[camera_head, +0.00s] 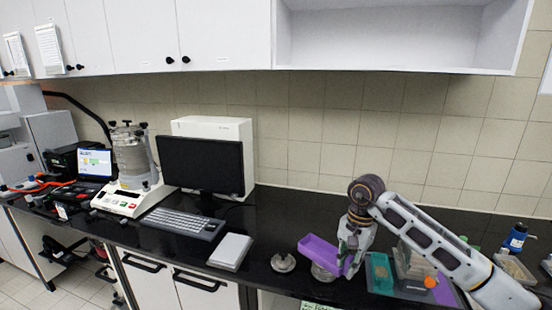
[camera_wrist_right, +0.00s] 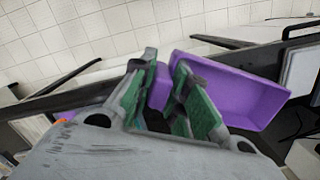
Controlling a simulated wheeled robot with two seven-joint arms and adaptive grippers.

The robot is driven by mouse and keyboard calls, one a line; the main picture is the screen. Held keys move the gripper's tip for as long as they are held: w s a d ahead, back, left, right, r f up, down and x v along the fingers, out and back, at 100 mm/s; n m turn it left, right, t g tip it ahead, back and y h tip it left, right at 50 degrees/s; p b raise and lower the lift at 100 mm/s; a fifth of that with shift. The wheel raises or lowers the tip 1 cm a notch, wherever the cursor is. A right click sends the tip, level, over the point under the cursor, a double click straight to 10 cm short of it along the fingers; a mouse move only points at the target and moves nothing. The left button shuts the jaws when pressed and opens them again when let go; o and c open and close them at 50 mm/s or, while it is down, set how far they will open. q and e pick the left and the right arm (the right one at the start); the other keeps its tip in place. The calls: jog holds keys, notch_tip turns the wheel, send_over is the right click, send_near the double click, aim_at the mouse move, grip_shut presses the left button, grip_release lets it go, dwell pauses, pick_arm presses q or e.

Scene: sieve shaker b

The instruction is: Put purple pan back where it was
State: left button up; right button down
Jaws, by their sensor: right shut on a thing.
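The purple pan (camera_head: 318,251) is a shallow rectangular scoop-like pan, tilted, held above the black counter right of centre in the head view. It also shows in the right wrist view (camera_wrist_right: 235,92), extending to the right of the fingers. My right gripper (camera_head: 352,248) is shut on the pan's short end; in the wrist view its green-padded fingers (camera_wrist_right: 160,95) close on a purple part. A round metal item (camera_head: 323,273) is partly hidden beneath the pan. My left gripper is not in view.
A metal lid with a knob (camera_head: 283,263) lies left of the pan. A white flat box (camera_head: 230,252) and keyboard (camera_head: 184,223) are farther left. A green tray (camera_head: 379,273), clear container and blue-capped bottle (camera_head: 515,238) stand to the right. The counter behind the pan is clear.

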jog(key=n, duration=0.3)
jog(key=shift+w+f, duration=0.2)
jog(key=shift+f, duration=0.2)
jog(key=shift+w+f+n, duration=0.1)
jog(key=shift+f+n, duration=0.35)
jog(key=shift+n, duration=0.75)
jog(key=f+n, duration=0.1)
jog(key=n, duration=0.1)
jog(key=f, duration=0.1)
jog(key=shift+d+f+n+h, duration=0.25)
jog(key=shift+f+n+h, duration=0.05)
jog(key=shift+n+h, duration=0.1)
jog(key=s+d+f+b, duration=0.1)
jog(key=s+f+b, duration=0.2)
jog(key=f, duration=1.3)
jog(key=s, duration=0.3)
jog(key=shift+s+d+n+b, duration=0.15)
jog(key=shift+d+n+b, duration=0.05)
jog(key=shift+n+b, duration=0.2)
jog(key=shift+r, duration=0.1)
